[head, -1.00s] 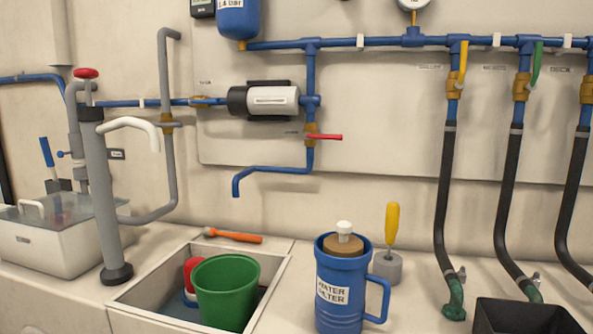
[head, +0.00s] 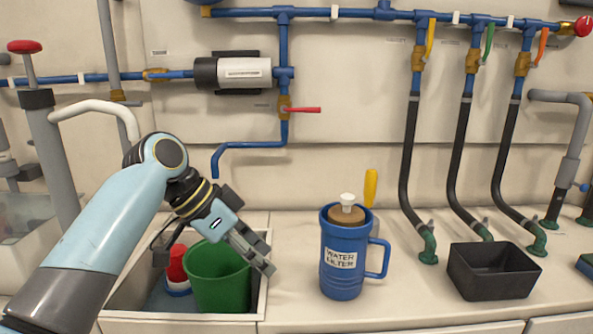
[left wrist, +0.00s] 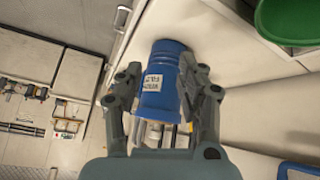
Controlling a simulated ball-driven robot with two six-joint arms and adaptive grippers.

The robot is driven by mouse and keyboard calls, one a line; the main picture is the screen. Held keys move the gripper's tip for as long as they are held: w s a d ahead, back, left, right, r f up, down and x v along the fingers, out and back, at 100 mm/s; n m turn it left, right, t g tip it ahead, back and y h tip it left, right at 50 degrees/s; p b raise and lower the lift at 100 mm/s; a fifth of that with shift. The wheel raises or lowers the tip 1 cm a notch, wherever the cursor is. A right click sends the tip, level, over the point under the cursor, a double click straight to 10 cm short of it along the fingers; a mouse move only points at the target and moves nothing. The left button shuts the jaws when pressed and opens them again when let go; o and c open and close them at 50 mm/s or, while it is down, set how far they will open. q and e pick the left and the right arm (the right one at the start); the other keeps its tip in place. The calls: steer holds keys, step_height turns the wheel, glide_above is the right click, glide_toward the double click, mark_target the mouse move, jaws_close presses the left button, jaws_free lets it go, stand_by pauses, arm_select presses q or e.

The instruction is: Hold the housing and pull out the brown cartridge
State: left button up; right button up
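The blue water filter housing (head: 341,272) stands upright on the counter, its loop handle on the right. The brown cartridge (head: 347,214) sits in its open top, with a white knob (head: 347,199) above the rim. My left gripper (head: 259,258) is left of the housing, in front of the green bucket, apart from the housing. In the left wrist view my left gripper (left wrist: 162,88) is open, and the housing (left wrist: 163,62) shows between its fingers with its label upside down. My right gripper is in neither view.
A green bucket (head: 217,281) and a red-topped item (head: 177,265) are in the counter recess at left. A yellow-handled tool (head: 371,187) stands behind the housing. A black bin (head: 493,272) and black hoses (head: 408,160) are at right.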

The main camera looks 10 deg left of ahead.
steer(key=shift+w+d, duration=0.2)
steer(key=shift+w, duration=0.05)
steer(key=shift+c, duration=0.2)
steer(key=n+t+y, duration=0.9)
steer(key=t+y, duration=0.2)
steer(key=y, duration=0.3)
glide_toward(383, 274)
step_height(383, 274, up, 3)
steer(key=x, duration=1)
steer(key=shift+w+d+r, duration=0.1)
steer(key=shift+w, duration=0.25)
arm_select(q)
steer(key=w+d+r+m+h, duration=0.1)
steer(key=w+d+r+m, duration=0.1)
steer(key=w+r, duration=0.2)
steer(key=w+d+r+m+h, duration=0.2)
steer(key=w+r+m, duration=0.1)
steer(key=r, duration=0.7)
steer(key=shift+w+d+r+g, duration=0.15)
steer(key=shift+w+d+g, duration=0.25)
steer(key=shift+w, duration=0.5)
